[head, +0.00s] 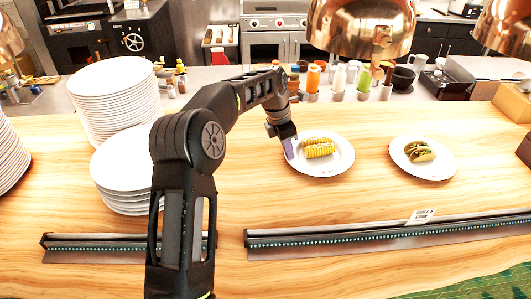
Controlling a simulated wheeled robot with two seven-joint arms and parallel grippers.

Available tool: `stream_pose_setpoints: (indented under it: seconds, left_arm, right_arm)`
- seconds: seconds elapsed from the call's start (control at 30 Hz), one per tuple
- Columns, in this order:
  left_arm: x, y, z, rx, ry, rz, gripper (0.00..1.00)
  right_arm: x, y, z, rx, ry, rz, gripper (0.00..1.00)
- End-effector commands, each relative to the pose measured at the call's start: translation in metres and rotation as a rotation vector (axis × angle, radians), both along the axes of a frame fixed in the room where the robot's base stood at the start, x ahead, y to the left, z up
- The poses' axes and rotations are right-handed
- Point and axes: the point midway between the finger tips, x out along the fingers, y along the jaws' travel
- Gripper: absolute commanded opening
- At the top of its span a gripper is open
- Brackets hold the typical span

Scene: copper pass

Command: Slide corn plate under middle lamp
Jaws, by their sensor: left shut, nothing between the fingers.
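The corn plate (325,167) is white and round, with yellow corn pieces (318,148) on it. It lies flat on the wooden counter near the middle. My left gripper (289,150) is shut and empty, its fingers pointing down at the plate's left rim; I cannot tell whether they touch it. A copper lamp (360,25) hangs at the top, behind and to the right of the corn plate in the picture. A second copper lamp (508,30) is cut off at the top right, and another (8,40) at the top left. My right gripper is out of view.
A white plate with a taco (420,153) sits to the right of the corn plate. Tall stacks of white plates (115,90) stand on the left, partly behind my arm. Sauce bottles (338,80) line the back. Dark ticket rails (390,232) run along the front edge.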

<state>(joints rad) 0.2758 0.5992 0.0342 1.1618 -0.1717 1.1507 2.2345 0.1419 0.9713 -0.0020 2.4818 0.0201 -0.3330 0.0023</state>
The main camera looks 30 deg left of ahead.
Motion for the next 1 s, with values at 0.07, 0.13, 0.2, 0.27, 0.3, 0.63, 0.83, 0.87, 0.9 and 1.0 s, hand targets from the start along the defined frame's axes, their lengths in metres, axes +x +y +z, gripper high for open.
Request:
stream_pose_setpoints:
  seconds: [0.07, 0.13, 0.2, 0.27, 0.3, 0.63, 0.83, 0.87, 0.9, 1.0]
  left_arm:
    - [0.019, -0.018, -0.004, -0.001, 0.002, -0.007, 0.00]
    - [0.031, -0.026, -0.004, 0.000, 0.003, -0.004, 0.00]
    - [0.038, -0.033, -0.003, -0.002, 0.003, -0.003, 0.00]
    - [0.042, -0.035, -0.003, 0.000, 0.003, -0.001, 0.00]
    - [0.043, -0.036, -0.003, 0.000, 0.003, -0.001, 0.00]
    - [0.042, -0.036, -0.003, -0.001, 0.003, -0.001, 0.00]
    - [0.041, -0.033, 0.009, 0.001, 0.001, 0.000, 0.00]
    - [0.040, -0.033, 0.013, 0.001, -0.001, 0.000, 0.00]
    - [0.039, -0.032, 0.019, 0.001, -0.001, -0.001, 0.00]
    - [0.036, -0.029, 0.035, 0.000, -0.003, 0.000, 0.00]
  right_arm:
    - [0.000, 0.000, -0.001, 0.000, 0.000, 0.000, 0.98]
    - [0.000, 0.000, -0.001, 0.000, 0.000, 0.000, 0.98]
    - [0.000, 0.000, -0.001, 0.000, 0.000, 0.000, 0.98]
    - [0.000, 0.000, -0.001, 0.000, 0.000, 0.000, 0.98]
    - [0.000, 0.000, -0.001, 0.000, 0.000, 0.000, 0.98]
    - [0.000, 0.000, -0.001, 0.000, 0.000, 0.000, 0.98]
    - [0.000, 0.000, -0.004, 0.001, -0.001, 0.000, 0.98]
    - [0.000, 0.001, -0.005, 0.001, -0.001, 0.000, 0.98]
    - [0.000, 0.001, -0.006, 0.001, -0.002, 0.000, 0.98]
    - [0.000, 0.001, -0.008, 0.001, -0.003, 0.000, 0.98]
